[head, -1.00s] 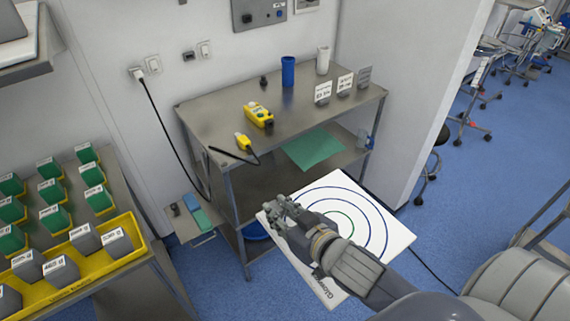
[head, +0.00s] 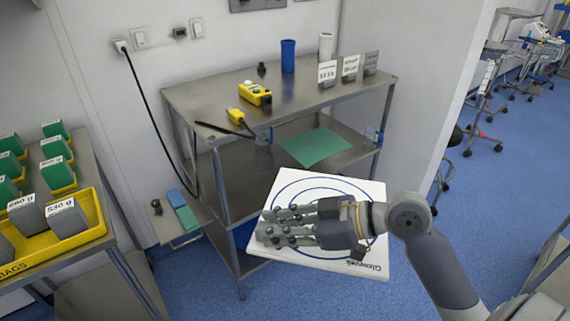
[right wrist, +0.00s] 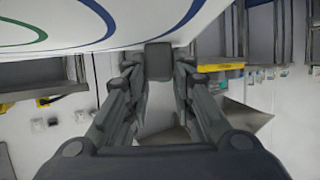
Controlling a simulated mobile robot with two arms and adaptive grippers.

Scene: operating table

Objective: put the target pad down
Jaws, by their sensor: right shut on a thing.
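The target pad (head: 360,192) is a flat white square board with blue rings and lettering along its near edge. My right gripper (head: 272,228) is shut on it, with the fingers over its left part and covering the middle of the rings. The pad is held in the air in front of the steel table (head: 205,108). In the right wrist view the pad (right wrist: 120,22) fills the top, above the gripper fingers (right wrist: 158,68). My left gripper is not in view.
On the table top are a yellow box (head: 255,94), a yellow handheld device (head: 238,118), a blue cup (head: 288,57) and small label signs (head: 327,73). A green sheet (head: 315,147) lies on the shelf below. A yellow tray of bins (head: 85,235) stands at left. The top's right front is clear.

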